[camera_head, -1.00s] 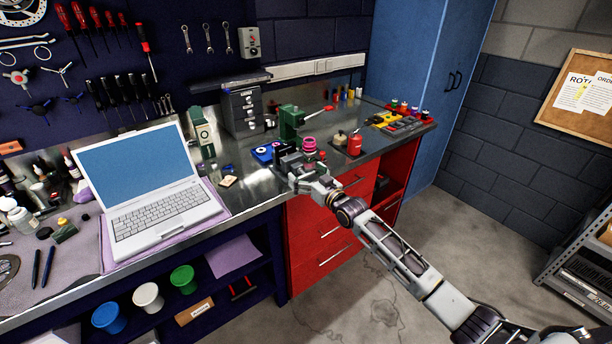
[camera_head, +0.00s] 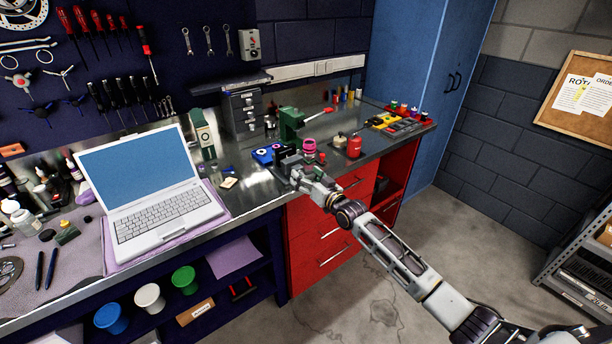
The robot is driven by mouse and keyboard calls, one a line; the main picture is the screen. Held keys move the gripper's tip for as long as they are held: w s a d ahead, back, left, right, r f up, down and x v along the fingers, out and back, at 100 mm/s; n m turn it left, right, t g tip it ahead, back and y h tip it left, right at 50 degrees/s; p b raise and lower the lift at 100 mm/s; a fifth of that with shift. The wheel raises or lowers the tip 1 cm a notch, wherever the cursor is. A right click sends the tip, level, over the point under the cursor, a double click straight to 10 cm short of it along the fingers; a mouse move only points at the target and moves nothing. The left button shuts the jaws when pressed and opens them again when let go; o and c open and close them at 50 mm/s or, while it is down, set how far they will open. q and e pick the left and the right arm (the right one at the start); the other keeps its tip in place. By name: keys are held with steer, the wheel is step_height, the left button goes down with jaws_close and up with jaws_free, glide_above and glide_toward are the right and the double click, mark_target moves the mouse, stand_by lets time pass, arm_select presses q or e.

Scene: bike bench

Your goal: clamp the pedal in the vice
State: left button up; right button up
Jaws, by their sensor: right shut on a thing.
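The green vice (camera_head: 290,122) stands on the metal bench top, with a red-ended handle (camera_head: 327,112) to its right. My right gripper (camera_head: 282,164) is at the front of the bench, a little in front of and below the vice in the picture. It is shut on a small dark thing, which seems to be the pedal (camera_head: 287,155). The pedal is small and partly hidden by the gripper, so its exact tilt cannot be told. It looks apart from the vice jaws. My left gripper is not in view.
A blue item (camera_head: 263,154) lies left of my right gripper. A pink roll (camera_head: 309,145) and a red bottle (camera_head: 354,146) stand to the right. A grey drawer unit (camera_head: 243,108) is behind, an open laptop (camera_head: 140,185) at left. Red drawers (camera_head: 318,240) lie below.

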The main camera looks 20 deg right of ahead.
steer(key=shift+m, duration=0.6)
steer(key=o, duration=1)
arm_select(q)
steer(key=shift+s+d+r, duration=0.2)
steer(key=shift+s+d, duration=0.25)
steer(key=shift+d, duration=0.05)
arm_select(e)
steer(key=shift+o, duration=0.2)
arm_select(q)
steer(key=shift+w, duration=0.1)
arm_select(e)
steer(key=shift+v, duration=1)
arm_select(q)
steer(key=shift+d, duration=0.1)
arm_select(e)
steer(key=v, duration=1)
